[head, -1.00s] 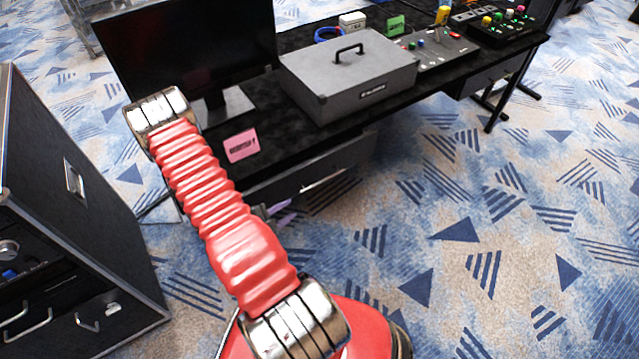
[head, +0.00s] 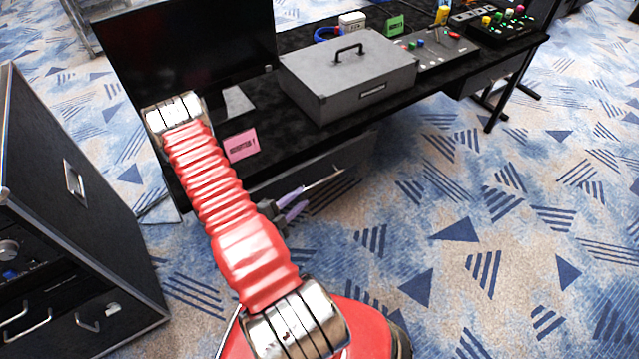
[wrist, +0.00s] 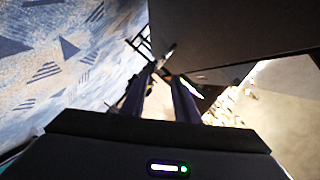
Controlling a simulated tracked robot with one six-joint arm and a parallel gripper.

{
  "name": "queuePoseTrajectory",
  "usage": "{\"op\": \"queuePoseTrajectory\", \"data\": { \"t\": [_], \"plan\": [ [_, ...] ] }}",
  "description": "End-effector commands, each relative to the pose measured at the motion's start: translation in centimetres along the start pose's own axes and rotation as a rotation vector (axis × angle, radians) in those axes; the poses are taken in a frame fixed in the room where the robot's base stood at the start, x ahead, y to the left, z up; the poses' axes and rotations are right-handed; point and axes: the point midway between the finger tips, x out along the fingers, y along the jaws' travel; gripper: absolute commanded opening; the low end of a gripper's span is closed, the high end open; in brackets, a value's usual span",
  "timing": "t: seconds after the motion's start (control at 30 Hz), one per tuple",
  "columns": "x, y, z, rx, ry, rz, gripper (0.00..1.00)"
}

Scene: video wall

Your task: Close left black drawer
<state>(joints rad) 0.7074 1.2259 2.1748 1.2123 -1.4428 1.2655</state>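The left black drawer (head: 340,154) is under the black desk and appears pulled out past the desk's front edge. Its left part is hidden behind my arm. A thin light strip, perhaps its handle, runs along its front. My gripper (head: 303,203) has two purple fingers spread apart, in front of and just below the drawer front. In the wrist view my gripper (wrist: 162,80) is open with nothing clearly held between the fingers. A large dark panel, likely the drawer (wrist: 235,40), fills the upper right there. I cannot tell whether a finger touches it.
The desk carries a monitor (head: 185,70), a grey case (head: 350,75), a pink sign (head: 241,146) and control panels (head: 435,46). A second drawer (head: 485,80) is at the desk's right. A black cabinet (head: 75,215) stands at left. The carpet at right is clear.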

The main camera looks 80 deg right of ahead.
Motion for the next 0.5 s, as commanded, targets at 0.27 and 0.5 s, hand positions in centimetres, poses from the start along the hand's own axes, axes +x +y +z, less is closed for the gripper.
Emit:
{"op": "queuePoseTrajectory", "data": {
  "t": [0.27, 0.5],
  "plan": [
    [3.1, 0.0, -0.1, 0.001, 0.003, 0.001, 0.28],
    [6.0, 0.1, -0.1, 0.0, 0.002, 0.001, 0.28]
  ]
}}
